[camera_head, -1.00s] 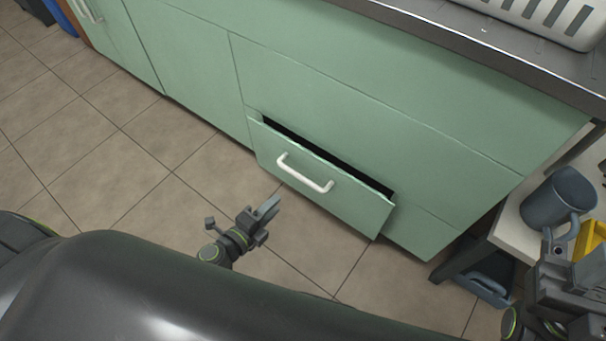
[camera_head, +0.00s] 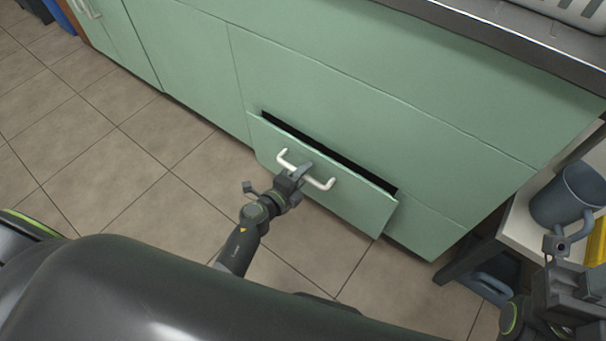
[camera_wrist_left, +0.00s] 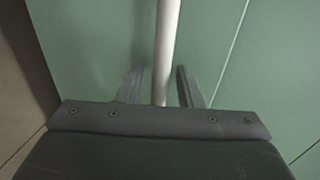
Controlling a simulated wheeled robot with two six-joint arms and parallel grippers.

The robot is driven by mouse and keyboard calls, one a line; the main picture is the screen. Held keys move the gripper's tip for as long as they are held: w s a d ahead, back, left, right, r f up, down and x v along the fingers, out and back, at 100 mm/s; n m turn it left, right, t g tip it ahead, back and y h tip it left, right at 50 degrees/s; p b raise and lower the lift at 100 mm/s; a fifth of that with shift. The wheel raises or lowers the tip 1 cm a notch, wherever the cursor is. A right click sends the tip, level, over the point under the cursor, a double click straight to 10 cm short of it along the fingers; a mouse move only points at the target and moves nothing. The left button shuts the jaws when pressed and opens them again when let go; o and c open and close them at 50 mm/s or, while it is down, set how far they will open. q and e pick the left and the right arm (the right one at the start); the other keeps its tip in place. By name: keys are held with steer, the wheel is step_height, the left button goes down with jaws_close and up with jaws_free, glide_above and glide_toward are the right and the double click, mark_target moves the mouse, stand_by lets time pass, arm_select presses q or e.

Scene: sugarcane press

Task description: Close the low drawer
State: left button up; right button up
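The low drawer (camera_head: 350,202) is pulled out a little from the green cabinet, with a dark gap along its top edge. Its white bar handle (camera_head: 321,184) is on the front. My left gripper (camera_head: 302,172) is at the middle of the handle. In the left wrist view the handle (camera_wrist_left: 167,45) runs between the two fingers of my left gripper (camera_wrist_left: 158,85). The fingers are apart, with room on both sides of the bar. My right gripper (camera_head: 556,246) is at the lower right, partly cut off by the frame edge, and its fingers are not clear.
The green cabinet (camera_head: 400,85) has a dark metal countertop (camera_head: 500,40) above. A grey mug (camera_head: 568,195) stands on a low white table (camera_head: 520,225) at the right, near my right arm. The tiled floor (camera_head: 130,190) at the left is clear.

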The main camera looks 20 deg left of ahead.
arm_select(q)
jaws_close()
steer(key=w, duration=0.2)
steer(key=w+d, duration=0.1)
steer(key=shift+w+d+r, duration=0.1)
steer(key=shift+w+d, duration=0.05)
steer(key=shift+w, duration=0.25)
steer(key=shift+c, duration=1.4)
jaws_free()
steer(key=shift+o, duration=1.4)
steer(key=shift+w+d, duration=0.1)
